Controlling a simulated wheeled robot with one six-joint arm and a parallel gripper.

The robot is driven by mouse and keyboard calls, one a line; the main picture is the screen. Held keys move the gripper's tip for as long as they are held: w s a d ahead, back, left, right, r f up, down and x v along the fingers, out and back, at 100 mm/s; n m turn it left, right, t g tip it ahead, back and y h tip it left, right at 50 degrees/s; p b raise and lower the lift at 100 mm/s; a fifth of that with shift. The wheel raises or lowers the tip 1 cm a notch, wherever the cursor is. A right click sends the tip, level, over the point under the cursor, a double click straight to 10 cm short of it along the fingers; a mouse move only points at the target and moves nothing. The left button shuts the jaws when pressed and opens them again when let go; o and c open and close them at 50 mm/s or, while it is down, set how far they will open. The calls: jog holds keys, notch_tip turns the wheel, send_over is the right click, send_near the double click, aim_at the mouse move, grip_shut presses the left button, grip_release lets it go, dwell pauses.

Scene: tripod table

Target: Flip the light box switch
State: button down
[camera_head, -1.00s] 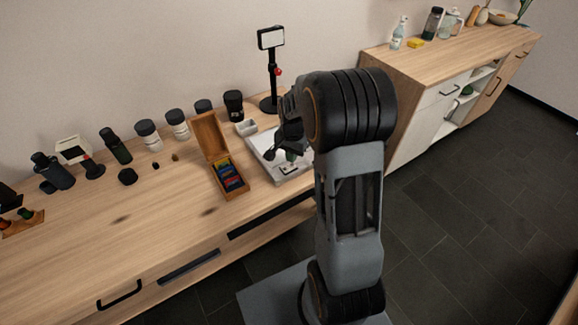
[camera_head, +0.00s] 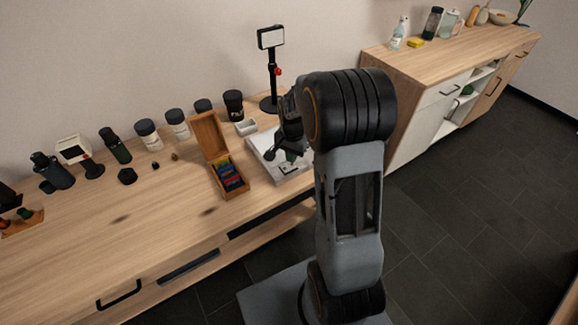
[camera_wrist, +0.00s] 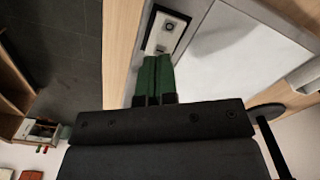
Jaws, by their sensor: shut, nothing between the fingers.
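The light box (camera_head: 274,166) is a flat white panel on the wooden table, partly hidden by my arm in the head view. In the wrist view its white surface (camera_wrist: 240,50) fills the upper right. The switch (camera_wrist: 167,27) is a small dark part on a pale plate near the box's edge. My gripper (camera_wrist: 155,58) is shut and empty, its green fingertips together just below the switch plate in the wrist view. I cannot tell whether the tips touch it. In the head view the gripper (camera_head: 287,158) is over the box.
An open wooden box (camera_head: 213,148) with coloured slides stands left of the light box. A small light on a black stand (camera_head: 272,75) rises behind it. The table's front left is clear.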

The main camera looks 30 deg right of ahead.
jog(key=shift+f+b, duration=0.8)
jog(key=shift+f, duration=0.4)
jog(key=shift+r, duration=0.1)
dwell(0.4)
jog(key=shift+r+p, duration=2.75)
jog(key=shift+r, duration=0.75)
jog(key=shift+n, duration=0.3)
jog(key=s+a+r+n+t, duration=0.1)
jog(key=s+a+r+n, duration=0.4)
jog(key=s, duration=0.3)
jog(key=s+a+r+n+t, duration=0.2)
jog(key=s+a+r+n, duration=0.2)
jog(key=s, duration=0.4)
notch_tip(320, 180, up, 2)
jog(key=shift+a+r+n+t, duration=0.2)
jog(key=shift+a+n+t, duration=0.15)
jog(key=shift+n, duration=0.25)
